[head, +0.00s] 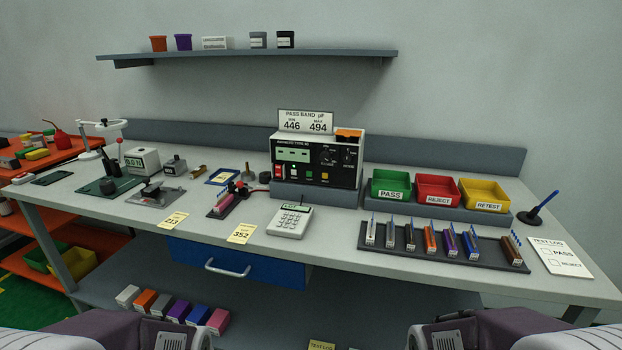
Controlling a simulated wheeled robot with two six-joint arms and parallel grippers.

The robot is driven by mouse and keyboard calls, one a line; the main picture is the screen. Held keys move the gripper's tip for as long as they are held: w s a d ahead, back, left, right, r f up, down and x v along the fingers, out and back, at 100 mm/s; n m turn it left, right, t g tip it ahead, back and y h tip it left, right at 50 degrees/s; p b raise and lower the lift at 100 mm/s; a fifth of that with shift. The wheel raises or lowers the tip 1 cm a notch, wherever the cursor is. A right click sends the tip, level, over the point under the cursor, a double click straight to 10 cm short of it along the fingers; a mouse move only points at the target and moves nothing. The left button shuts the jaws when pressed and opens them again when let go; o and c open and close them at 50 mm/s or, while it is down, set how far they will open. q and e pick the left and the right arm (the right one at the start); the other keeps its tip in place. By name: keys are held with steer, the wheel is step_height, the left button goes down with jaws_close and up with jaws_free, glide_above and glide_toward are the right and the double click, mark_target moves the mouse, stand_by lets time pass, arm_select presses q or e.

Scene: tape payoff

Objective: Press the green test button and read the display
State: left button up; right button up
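The tester (341,172) is a black-fronted box in a light case, on a grey plinth at the middle back of the bench. Its pale green display (293,155) shows what look like dashes; no digits are legible. Below the display are a red switch (279,171), a small pale part and a small green button (308,174). A knob and sockets sit on the panel's right side. Nothing of mine touches the tester. Only parts of my two arms show at the bottom corners; neither gripper is in view.
A sign (306,122) on the tester reads 446 and 494. Green (391,186), red (437,190) and yellow (484,195) bins stand to its right. In front are a calculator (290,220), a rack (440,257) of several strips and yellow notes (242,233).

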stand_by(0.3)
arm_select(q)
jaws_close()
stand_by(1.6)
